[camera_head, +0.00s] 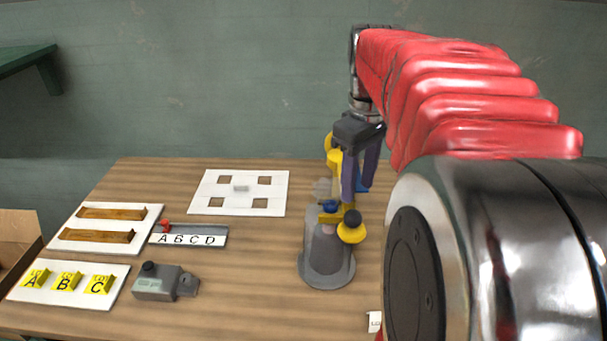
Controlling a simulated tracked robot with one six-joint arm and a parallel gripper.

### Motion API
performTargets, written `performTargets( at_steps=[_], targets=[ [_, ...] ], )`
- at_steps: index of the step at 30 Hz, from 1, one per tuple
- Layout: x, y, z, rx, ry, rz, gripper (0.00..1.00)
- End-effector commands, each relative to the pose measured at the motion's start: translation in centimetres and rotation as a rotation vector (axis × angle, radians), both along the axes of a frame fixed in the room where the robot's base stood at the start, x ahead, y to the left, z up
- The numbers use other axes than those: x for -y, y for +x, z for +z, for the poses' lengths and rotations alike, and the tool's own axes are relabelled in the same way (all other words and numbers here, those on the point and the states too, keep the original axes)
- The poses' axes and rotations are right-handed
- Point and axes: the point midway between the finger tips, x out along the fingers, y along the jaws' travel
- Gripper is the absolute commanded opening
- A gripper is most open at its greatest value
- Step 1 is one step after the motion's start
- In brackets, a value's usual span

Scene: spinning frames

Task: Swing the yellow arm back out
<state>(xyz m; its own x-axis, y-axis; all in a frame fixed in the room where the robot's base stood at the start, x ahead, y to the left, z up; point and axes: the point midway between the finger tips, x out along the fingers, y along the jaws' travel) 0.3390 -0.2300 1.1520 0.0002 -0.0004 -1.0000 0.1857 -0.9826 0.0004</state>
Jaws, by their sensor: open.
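The yellow arm (334,159) belongs to a small device on a grey rounded base (327,262) at the right middle of the table. Yellow parts show behind and below my gripper, with a dark knob (352,218) on a yellow round piece (351,234) at the front. My gripper (357,196) points down over the device, its purple-grey fingers apart and close to the yellow parts. I cannot tell whether a finger touches them. A blue part (330,206) sits at the device's middle. My gripper and arm hide part of the yellow arm.
A white board with square holes (274,184) lies left of the device. Further left are a board with wooden rails (150,215), an ABCD strip (221,237), yellow A, B, C blocks (65,281) and a grey unit (153,286). The table front centre is clear.

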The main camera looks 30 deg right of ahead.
Motion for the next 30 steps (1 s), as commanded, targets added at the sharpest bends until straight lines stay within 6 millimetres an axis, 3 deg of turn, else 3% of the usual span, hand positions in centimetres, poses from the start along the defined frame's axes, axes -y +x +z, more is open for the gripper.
performTargets(
  at_steps=[13,25,30],
  targets=[
    [0.0,0.0,-6.3,-0.001,0.001,0.000,0.41],
    [0.0,0.0,-7.1,0.000,0.000,0.000,0.41],
    [0.0,0.0,-7.1,0.000,0.000,0.000,0.31]
  ],
)
